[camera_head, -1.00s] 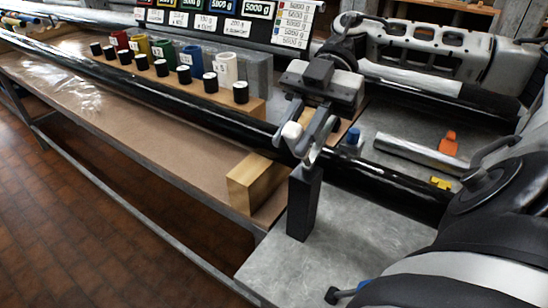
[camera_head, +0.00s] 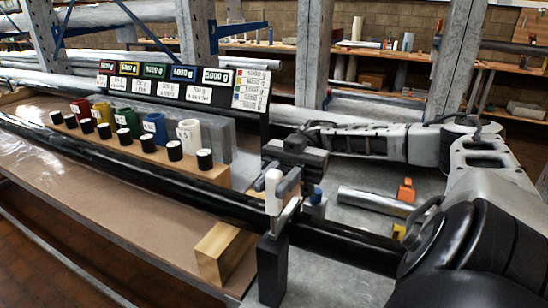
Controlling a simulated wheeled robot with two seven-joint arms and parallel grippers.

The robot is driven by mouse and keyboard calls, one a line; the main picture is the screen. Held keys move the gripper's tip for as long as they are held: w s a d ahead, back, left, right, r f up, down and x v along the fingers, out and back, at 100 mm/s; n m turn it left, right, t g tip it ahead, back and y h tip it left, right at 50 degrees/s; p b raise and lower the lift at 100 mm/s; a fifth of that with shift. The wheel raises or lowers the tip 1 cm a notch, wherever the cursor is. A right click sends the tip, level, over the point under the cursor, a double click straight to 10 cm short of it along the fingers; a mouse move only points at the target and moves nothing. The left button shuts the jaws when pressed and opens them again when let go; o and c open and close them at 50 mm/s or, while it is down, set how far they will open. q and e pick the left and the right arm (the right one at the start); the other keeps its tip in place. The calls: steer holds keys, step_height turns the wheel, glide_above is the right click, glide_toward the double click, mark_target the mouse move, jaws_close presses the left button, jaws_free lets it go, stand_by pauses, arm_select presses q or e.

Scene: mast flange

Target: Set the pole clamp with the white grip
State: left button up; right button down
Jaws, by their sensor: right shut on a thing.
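A long black pole (camera_head: 150,173) runs across the bench from upper left to lower right. At its near right part is a clamp with an upright white grip (camera_head: 273,186) and a silver lever piece (camera_head: 286,213). Just below stands a dark block (camera_head: 271,268). My right gripper (camera_head: 274,183) comes in from behind and is shut on the white grip, its grey fingers at either side. The clamp's body is partly hidden by the gripper and grip. My left gripper is not in view.
A row of red, yellow, green, blue and white cylinders (camera_head: 190,136) stands behind black ones (camera_head: 205,160) on a wooden block. A weight sign (camera_head: 185,90) stands behind. A wooden block (camera_head: 221,252), silver tube (camera_head: 377,201) and orange piece (camera_head: 406,190) lie near the pole.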

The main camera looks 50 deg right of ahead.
mark_target(277, 172)
stand_by(0.3)
steer(key=c, duration=1.2)
jaws_free()
steer(key=shift+c, duration=0.2)
steer(key=shift+r, duration=0.1)
steer(key=shift+r, duration=0.3)
steer(key=r, duration=0.2)
steer(key=shift+s+a+r, duration=0.15)
steer(key=shift+s+r, duration=0.05)
steer(key=shift+r, duration=0.2)
steer(key=s+a+r+b, duration=0.1)
steer(key=s+a+r, duration=0.8)
steer(key=a, duration=0.1)
steer(key=shift+r, duration=0.15)
